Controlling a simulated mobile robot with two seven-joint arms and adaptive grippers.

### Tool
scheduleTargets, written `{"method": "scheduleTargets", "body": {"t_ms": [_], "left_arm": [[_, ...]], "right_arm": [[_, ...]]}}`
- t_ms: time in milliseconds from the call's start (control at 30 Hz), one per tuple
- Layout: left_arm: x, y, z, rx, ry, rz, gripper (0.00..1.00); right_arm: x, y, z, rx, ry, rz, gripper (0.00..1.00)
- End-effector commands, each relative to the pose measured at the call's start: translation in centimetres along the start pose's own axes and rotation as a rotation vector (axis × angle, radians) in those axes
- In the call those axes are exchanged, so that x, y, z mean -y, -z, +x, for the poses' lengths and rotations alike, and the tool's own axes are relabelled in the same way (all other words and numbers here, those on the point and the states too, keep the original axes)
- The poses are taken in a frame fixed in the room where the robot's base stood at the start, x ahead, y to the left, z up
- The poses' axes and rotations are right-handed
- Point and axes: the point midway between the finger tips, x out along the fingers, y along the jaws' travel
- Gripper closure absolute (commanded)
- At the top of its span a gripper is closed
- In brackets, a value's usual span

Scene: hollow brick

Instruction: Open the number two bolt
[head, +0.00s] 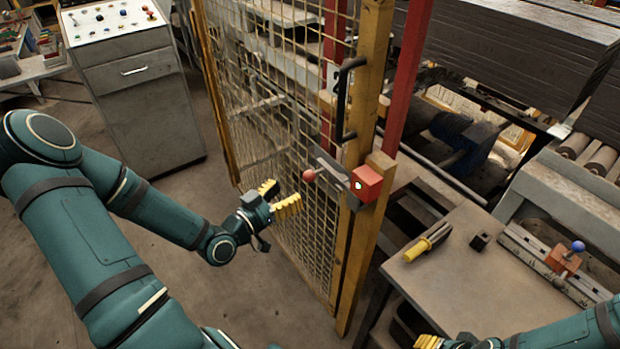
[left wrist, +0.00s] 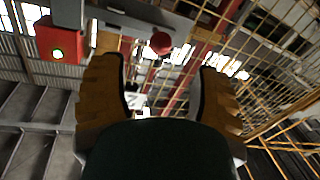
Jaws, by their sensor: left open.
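The bolt (head: 335,174) is a grey metal slide with a red ball knob (head: 309,175), mounted on the yellow mesh gate beside a red box (head: 366,184) with a green light. My left gripper (head: 280,198) is open and empty, lower left of the knob and apart from it. In the left wrist view the knob (left wrist: 161,43) shows beyond the gap between the yellow-padded fingers (left wrist: 160,80). A small white plate (left wrist: 135,99) there has a dark mark, partly hidden, that I cannot read surely. My right gripper (head: 430,342) is cut off at the bottom edge.
A black handle (head: 346,98) stands on the gate above the bolt. A table (head: 470,290) at right holds a yellow-handled tool (head: 427,242), a small dark block (head: 480,241) and a blue-knobbed fixture (head: 565,258). A control cabinet (head: 140,100) stands at left. Floor before the gate is clear.

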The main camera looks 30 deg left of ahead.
Motion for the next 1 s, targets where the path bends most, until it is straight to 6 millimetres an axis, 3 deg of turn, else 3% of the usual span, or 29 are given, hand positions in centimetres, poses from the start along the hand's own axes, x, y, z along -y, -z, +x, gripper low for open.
{"method": "scheduleTargets", "body": {"t_ms": [200, 400, 867, 967, 1000], "left_arm": [[-0.1, 0.0, 4.3, -0.001, -0.002, -0.001, 0.37], [0.0, 0.0, 7.0, 0.0, 0.0, -0.001, 0.37], [0.0, 0.0, 8.1, 0.002, 0.001, 0.0, 0.37], [0.0, 0.0, 8.0, 0.002, 0.001, 0.0, 0.67], [0.0, 0.0, 8.0, 0.002, 0.001, 0.0, 0.81]], "right_arm": [[0.0, -0.1, 0.1, 0.002, 0.001, -0.001, 0.53], [0.0, -0.1, 0.2, 0.002, 0.001, -0.001, 0.53], [0.0, -0.1, 0.2, 0.003, 0.001, -0.001, 0.53], [0.0, -0.1, 0.2, 0.003, 0.001, -0.001, 0.53], [0.0, -0.1, 0.2, 0.003, 0.001, -0.001, 0.53]]}}
